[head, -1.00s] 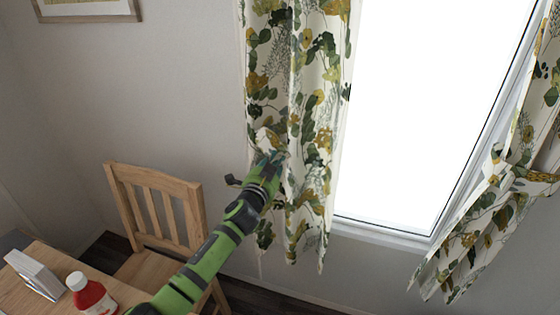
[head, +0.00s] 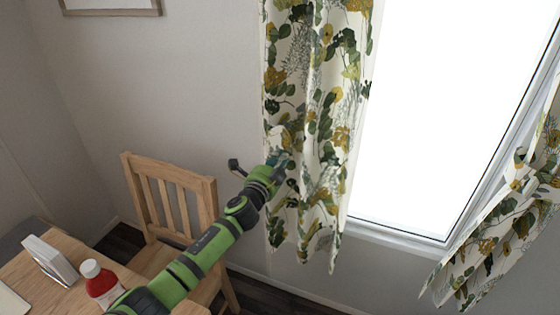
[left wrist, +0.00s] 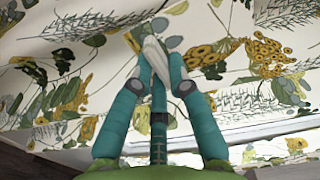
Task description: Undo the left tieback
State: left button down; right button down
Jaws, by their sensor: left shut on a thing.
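The left curtain (head: 318,90), cream with green and mustard leaves, hangs nearly straight at the window's left side. My left gripper (head: 282,160) is against its left part, at mid-height. In the left wrist view, the teal fingers (left wrist: 157,75) close on a pale strip of cloth, the left tieback (left wrist: 154,54), with the patterned curtain filling the view behind. How much of the tieback still goes around the curtain is hidden. A dark hook (head: 235,165) sticks out from the wall just left of the gripper. My right gripper is not in view.
The right curtain (head: 505,225) is gathered at the window's right side. A wooden chair (head: 170,200) stands below left of my arm. A table (head: 25,285) at the lower left bears a red bottle (head: 100,285) and a white napkin holder (head: 50,262).

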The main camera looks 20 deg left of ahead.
pick_arm(q)
jog(key=shift+f, duration=0.1)
jog(key=c, duration=1.2)
grip_release()
jog(key=s, duration=1.2)
jog(key=shift+a, duration=0.2)
